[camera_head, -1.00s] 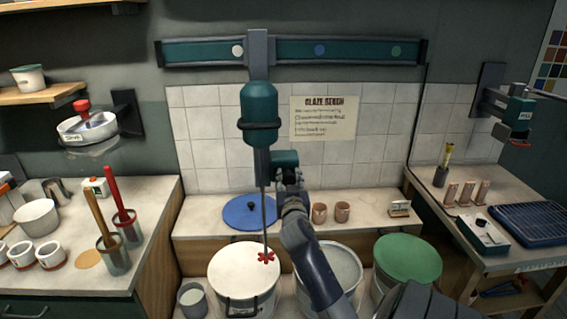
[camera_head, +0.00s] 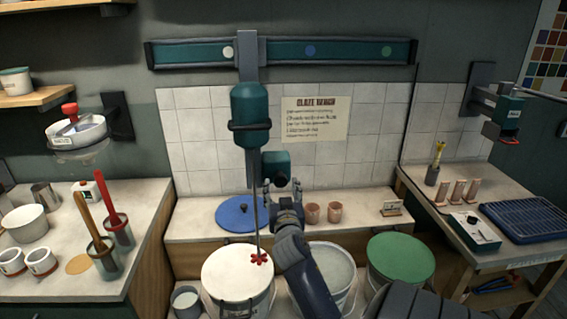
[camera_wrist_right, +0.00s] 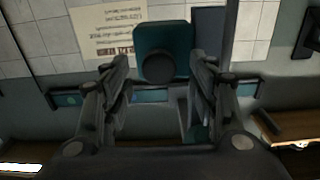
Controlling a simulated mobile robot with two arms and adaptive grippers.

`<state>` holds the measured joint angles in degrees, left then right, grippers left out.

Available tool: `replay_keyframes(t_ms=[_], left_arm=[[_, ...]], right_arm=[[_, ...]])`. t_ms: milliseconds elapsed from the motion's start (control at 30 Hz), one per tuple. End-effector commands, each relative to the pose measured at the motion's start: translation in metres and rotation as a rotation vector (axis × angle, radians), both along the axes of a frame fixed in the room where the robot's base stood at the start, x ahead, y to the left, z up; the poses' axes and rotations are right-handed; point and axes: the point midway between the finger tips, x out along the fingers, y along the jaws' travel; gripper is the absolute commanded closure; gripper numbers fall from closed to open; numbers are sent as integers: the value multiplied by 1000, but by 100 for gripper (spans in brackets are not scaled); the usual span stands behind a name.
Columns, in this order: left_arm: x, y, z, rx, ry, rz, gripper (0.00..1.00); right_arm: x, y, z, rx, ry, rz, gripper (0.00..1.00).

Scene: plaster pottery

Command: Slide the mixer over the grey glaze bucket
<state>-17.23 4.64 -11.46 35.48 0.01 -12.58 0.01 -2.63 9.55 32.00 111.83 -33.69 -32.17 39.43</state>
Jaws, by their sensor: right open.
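The teal mixer (camera_head: 250,108) hangs from the wall rail (camera_head: 337,50), between the white and blue dots and nearer the white. Its thin shaft ends in a red paddle (camera_head: 258,258) over the right part of the white bucket (camera_head: 237,272). A teal block with a round dark knob (camera_wrist_right: 160,67) sticks out from the mixer. My right gripper (camera_head: 283,185) is open just below and in front of that block; in the wrist view its fingers (camera_wrist_right: 160,75) stand either side of the knob. The grey bucket (camera_head: 343,301) is right of the white one, partly behind my arm. My left gripper is out of view.
A green-topped bucket (camera_head: 400,260) stands right of the grey one. A blue disc lid (camera_head: 235,214) and small clay cups (camera_head: 334,212) are on the shelf behind. Side counters hold tool pots (camera_head: 104,255) at left and a blue rack (camera_head: 530,220) at right.

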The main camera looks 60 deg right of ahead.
Motion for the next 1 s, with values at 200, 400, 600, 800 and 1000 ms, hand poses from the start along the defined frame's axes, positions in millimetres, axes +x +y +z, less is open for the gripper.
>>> replay_keyframes(t_ms=[200, 400, 600, 800, 1000], left_arm=[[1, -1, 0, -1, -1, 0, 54], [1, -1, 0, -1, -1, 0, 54], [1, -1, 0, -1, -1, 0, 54], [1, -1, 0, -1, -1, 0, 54], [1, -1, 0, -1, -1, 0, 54]], right_arm=[[-31, 35, -1, 3, 1, -2, 46], [-45, 53, -1, 2, 1, 0, 46], [-48, 56, 0, 0, 1, 0, 46], [-48, 56, 0, 0, 1, 0, 46], [-48, 56, 0, 0, 1, 0, 46]])
